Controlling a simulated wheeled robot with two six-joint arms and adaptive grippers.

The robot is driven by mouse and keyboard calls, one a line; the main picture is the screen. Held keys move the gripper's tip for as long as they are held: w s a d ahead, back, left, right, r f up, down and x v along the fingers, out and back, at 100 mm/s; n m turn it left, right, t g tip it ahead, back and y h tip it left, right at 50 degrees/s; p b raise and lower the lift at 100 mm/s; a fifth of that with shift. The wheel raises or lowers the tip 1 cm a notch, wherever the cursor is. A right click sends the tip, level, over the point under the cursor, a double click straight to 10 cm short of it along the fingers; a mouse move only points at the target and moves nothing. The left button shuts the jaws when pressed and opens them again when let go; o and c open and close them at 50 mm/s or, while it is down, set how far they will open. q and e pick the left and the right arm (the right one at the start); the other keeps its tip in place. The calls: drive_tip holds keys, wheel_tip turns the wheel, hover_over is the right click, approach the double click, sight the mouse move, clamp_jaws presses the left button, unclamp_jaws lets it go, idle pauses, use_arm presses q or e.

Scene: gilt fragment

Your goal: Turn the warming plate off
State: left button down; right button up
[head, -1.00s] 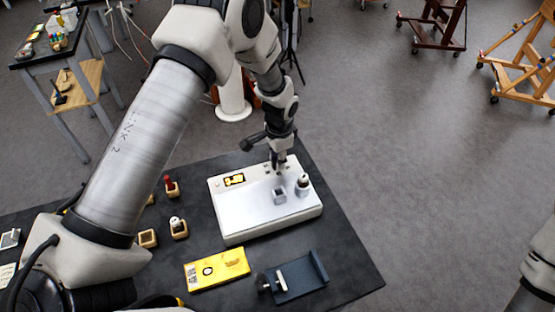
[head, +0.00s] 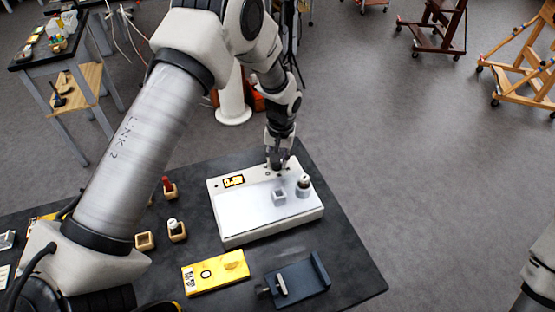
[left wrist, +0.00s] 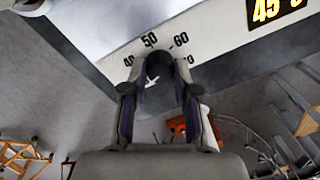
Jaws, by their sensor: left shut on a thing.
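The warming plate (head: 240,222) is a white box with a pale flat top on the dark table. Its lit display (head: 233,181) shows in the head view and reads about 45 in the left wrist view (left wrist: 277,9), partly cut off. My left gripper (head: 276,167) points down at the plate's far edge. In the left wrist view, its fingers (left wrist: 160,78) are shut around a dark knob (left wrist: 160,64) beside the printed marks 50 and 60. The fingers hide part of the knob and its other marks. My right gripper is out of view.
A small open square cup (head: 279,195) and a dark-capped bottle (head: 304,186) stand on the plate. A yellow box (head: 207,278) and a dark blue tray-like holder (head: 303,281) lie in front. Small wooden holders (head: 145,241) stand to the left.

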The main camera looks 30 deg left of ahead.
use_arm(q)
drive_tip(key=n, duration=0.3)
drive_tip(key=shift+s+f+n, duration=0.15)
drive_tip(key=shift+s+n, duration=0.05)
drive_tip(key=shift+n, duration=0.1)
idle(0.4)
drive_tip(key=c, duration=0.9)
unclamp_jaws()
drive_tip(key=shift+o, duration=0.2)
drive_tip(key=shift+w, duration=0.15)
drive_tip(key=shift+r, duration=0.3)
wheel_tip(320, 180, up, 12)
drive_tip(key=shift+w+d+f, duration=0.25)
drive_tip(key=shift+w, duration=0.05)
